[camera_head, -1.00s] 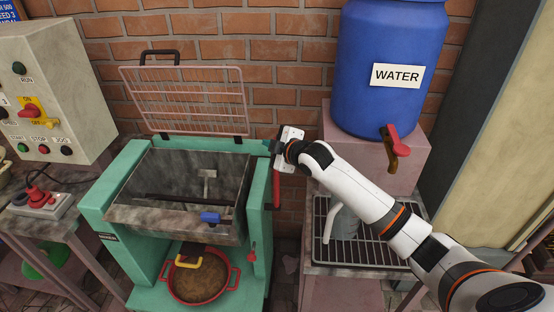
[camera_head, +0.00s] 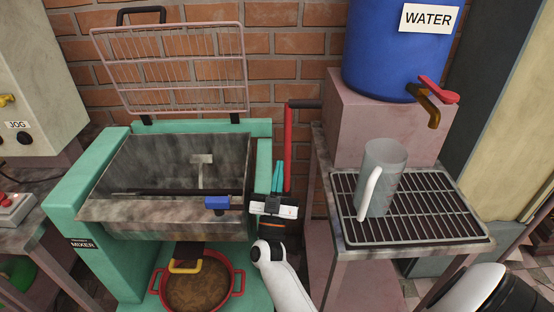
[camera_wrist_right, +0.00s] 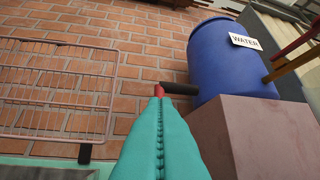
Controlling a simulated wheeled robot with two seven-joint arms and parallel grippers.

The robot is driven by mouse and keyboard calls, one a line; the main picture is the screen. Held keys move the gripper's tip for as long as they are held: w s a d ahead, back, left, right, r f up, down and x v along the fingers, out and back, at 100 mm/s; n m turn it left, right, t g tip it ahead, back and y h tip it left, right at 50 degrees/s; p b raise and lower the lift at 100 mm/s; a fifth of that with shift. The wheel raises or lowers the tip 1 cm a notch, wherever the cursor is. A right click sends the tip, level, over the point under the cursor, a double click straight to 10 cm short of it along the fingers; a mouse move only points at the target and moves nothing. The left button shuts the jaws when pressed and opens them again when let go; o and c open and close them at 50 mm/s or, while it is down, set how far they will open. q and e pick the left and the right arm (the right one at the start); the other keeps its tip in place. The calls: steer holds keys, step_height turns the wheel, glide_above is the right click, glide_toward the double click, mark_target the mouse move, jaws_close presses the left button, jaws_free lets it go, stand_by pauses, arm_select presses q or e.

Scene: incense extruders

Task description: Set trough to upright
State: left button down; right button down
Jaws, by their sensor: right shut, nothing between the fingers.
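The grey metal trough (camera_head: 130,211) sits in the green mixer frame (camera_head: 92,250), its open top facing up and toward me, so it looks somewhat tilted forward. A blue block (camera_head: 223,203) is at its front rim. A red lever (camera_head: 288,150) with a black handle (camera_head: 305,104) stands upright at the frame's right side. My right gripper (camera_head: 278,177) is shut and empty, with teal fingers pointing up just left of the lever and near it. In the right wrist view, its fingers (camera_wrist_right: 159,130) point toward the lever's black handle (camera_wrist_right: 180,88). My left gripper is not in view.
A wire guard (camera_head: 170,70) stands raised behind the trough. A red pot (camera_head: 195,285) sits below it. To the right are a grey jug (camera_head: 382,185) on a rack (camera_head: 440,215), and a blue water barrel (camera_head: 395,60) with a tap on a pink block (camera_head: 385,125).

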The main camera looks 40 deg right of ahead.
mark_target(287, 115)
steer(key=x, duration=0.3)
steer(key=f+x, duration=0.1)
steer(key=x, duration=0.3)
steer(key=w+d+b+x, duration=0.1)
steer(key=x, duration=0.2)
steer(key=shift+w+f, duration=0.15)
steer(key=shift+f, duration=0.05)
steer(key=shift+w+d, duration=0.45)
steer(key=shift+r, duration=0.1)
